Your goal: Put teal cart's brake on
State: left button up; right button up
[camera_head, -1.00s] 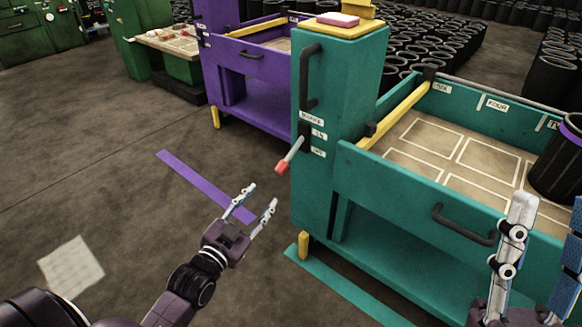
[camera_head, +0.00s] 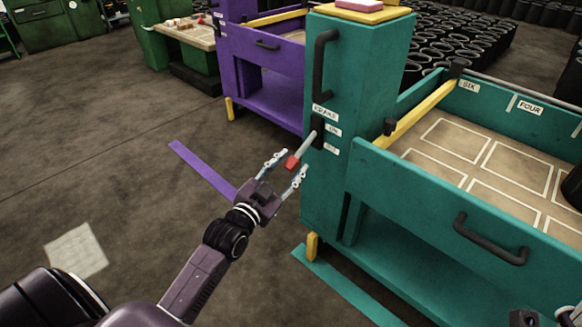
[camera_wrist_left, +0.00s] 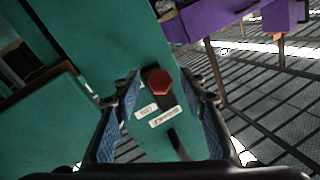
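The teal cart (camera_head: 360,100) stands right of center in the head view. Its post carries a brake lever (camera_head: 307,144) with a grey shaft and a red knob (camera_head: 292,162). The lever slopes out and down to the left from a black mount beside labels BRAKE, ON and OFF. My left gripper (camera_head: 288,165) is open, its fingers on either side of the red knob. The left wrist view shows the knob (camera_wrist_left: 159,83) between the two spread fingers; contact is not clear. My right gripper (camera_head: 528,317) barely shows at the bottom right edge; its fingers are hidden.
A black handle (camera_head: 324,75) sits on the post above the lever, and a drawer-style handle (camera_head: 490,240) on the cart front. A purple cart (camera_head: 265,80) stands behind. The floor to the left is clear, with a purple strip (camera_head: 203,171).

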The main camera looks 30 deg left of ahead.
pick_arm(q)
jog(key=shift+w, duration=0.3)
jog(key=shift+c, duration=0.7)
grip_shut()
